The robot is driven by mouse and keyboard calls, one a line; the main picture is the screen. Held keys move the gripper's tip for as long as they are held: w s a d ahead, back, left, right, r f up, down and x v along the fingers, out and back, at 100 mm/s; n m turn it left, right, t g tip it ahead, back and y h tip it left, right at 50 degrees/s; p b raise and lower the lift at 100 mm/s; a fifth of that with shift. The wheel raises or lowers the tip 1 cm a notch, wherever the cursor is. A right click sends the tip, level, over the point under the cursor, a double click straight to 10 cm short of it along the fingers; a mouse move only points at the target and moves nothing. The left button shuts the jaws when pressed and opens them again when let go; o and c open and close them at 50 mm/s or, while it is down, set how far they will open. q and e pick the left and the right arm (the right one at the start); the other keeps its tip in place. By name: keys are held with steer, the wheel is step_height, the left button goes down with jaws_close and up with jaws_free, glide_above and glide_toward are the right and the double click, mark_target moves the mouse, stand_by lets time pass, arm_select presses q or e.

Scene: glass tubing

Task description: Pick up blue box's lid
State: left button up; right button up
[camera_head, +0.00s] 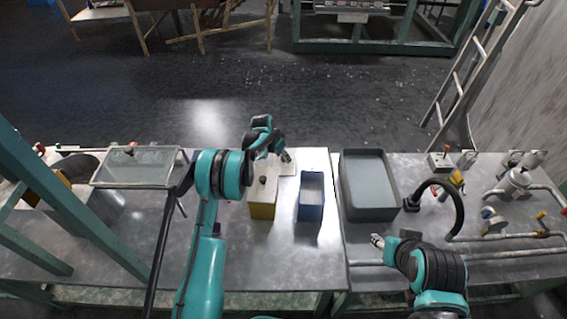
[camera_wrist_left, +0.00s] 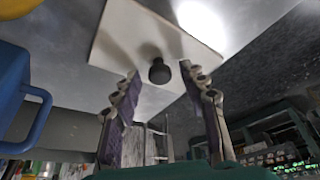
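The blue box (camera_head: 311,214) stands without a lid on the table in the head view; part of it, with a handle, shows at the left of the left wrist view (camera_wrist_left: 12,88). A pale flat lid (camera_wrist_left: 122,38) with a black knob (camera_wrist_left: 159,71) lies behind the boxes, partly hidden by my left arm in the head view (camera_head: 288,168). My left gripper (camera_head: 285,157) is over that lid. In the left wrist view its fingers (camera_wrist_left: 160,84) are apart, one on each side of the knob, apparently not touching it. My right gripper (camera_head: 377,241) is low over the right table, too small to read.
A yellow box (camera_head: 262,212) with a pale knobbed lid stands left of the blue box. A grey tray (camera_head: 370,213) stands to its right. Pipes and a black hose (camera_head: 459,212) crowd the right table. A glass-topped frame (camera_head: 137,168) is at left.

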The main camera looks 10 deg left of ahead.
arm_select(q)
jaws_close()
